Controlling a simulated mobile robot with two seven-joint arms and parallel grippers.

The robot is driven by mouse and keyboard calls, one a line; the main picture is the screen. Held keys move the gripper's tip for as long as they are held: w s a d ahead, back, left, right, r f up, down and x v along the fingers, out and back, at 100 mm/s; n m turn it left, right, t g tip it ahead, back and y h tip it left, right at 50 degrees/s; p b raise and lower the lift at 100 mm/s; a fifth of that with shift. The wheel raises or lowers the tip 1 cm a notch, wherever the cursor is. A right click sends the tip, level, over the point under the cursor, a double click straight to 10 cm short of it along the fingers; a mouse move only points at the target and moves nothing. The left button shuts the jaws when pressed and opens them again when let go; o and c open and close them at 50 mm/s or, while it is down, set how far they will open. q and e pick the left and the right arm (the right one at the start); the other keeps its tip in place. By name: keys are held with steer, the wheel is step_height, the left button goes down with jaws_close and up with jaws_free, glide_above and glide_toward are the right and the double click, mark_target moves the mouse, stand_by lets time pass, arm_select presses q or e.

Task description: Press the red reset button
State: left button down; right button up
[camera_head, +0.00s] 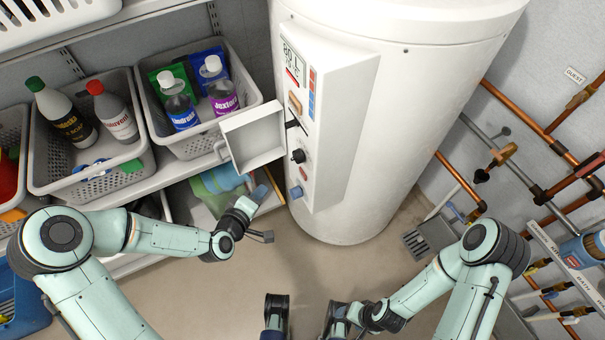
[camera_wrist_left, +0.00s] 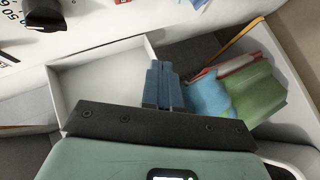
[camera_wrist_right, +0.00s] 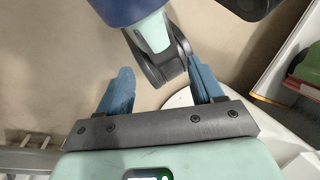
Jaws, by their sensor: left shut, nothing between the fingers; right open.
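The white water heater (camera_head: 405,120) has a control panel on its front. A small dark red button (camera_head: 304,174) is low on that panel, between a black knob (camera_head: 298,156) and a blue knob (camera_head: 296,192). I cannot read its label. My left gripper (camera_head: 258,193) is shut and empty, left of the panel's lower end and apart from the button. Its closed blue fingers (camera_wrist_left: 162,85) show in the left wrist view, where the button is not clear. My right gripper (camera_wrist_right: 160,92) is open and empty, low over the floor and away from the heater.
An open white box-like cover (camera_head: 252,137) juts left from the panel, just above my left gripper. Baskets of bottles (camera_head: 200,130) stand on the left shelf. Copper pipes (camera_head: 530,120) line the right wall. The floor before the heater is clear.

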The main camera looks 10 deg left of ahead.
mark_target(303, 174)
arm_select(q)
steer(key=w+d+b, duration=0.3)
steer(key=w+d, duration=0.2)
steer(key=d, duration=0.2)
steer(key=shift+d, duration=0.15)
arm_select(e)
steer(key=w+d+f+t, duration=0.1)
steer(key=w+d+f, duration=0.1)
steer(key=w+f, duration=0.1)
steer(key=shift+w+f+t+h, duration=0.3)
steer(key=shift+w+f, duration=0.05)
steer(key=shift+w, duration=0.35)
arm_select(q)
steer(key=shift+d, duration=0.1)
stand_by(1.2)
steer(key=shift+w+d, duration=0.2)
steer(key=shift+d, duration=0.05)
arm_select(e)
steer(key=shift+f, duration=0.1)
arm_select(q)
steer(key=shift+w+d, duration=0.25)
steer(key=shift+d, duration=0.1)
arm_select(e)
steer(key=shift+f, duration=0.1)
stand_by(0.5)
arm_select(q)
steer(key=shift+s+a, duration=0.5)
steer(key=shift+a, duration=0.2)
